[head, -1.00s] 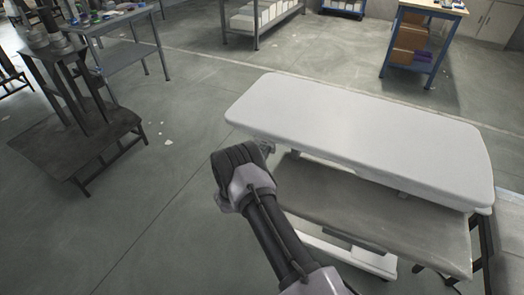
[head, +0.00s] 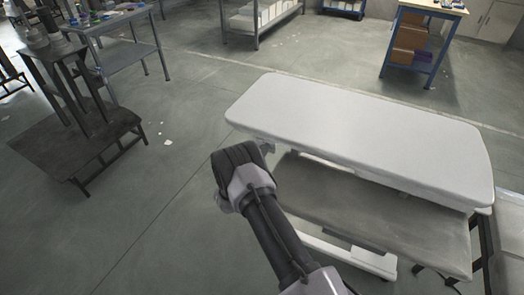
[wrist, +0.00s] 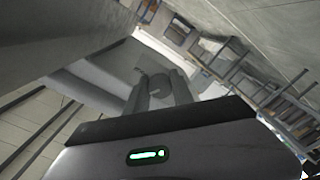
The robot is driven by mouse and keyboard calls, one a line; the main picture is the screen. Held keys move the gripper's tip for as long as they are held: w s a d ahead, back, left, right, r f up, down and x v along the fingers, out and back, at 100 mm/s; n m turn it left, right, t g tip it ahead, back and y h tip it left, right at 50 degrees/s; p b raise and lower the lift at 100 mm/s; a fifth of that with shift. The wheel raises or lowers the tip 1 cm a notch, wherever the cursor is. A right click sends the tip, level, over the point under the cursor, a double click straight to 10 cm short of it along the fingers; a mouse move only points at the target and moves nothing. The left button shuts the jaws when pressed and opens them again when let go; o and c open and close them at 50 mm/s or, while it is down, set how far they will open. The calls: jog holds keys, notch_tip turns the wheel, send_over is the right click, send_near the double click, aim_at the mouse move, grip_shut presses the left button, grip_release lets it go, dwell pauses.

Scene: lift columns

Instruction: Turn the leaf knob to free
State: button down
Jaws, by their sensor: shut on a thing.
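A table with a white, rounded top (head: 355,135) stands in front of me at the right, and a grey leaf (head: 385,215) sits lower along its near side. In the head view my arm reaches to the table's left end, and my wrist hides most of the gripper there. In the wrist view my gripper (wrist: 160,92) is shut on a small grey round knob (wrist: 158,84) between its two fingers. The knob's marking and exact angle cannot be made out. In the head view the knob is hidden.
The grey underside of the table (wrist: 60,35) is close to my gripper in the wrist view. A dark stand (head: 80,140) is on the left. Benches and shelves stand at the back.

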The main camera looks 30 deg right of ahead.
jog(key=shift+f+n, duration=0.1)
jog(key=shift+n, duration=0.3)
jog(key=c, duration=1.1)
grip_release()
jog(key=shift+c, duration=0.2)
jog(key=shift+o, duration=0.2)
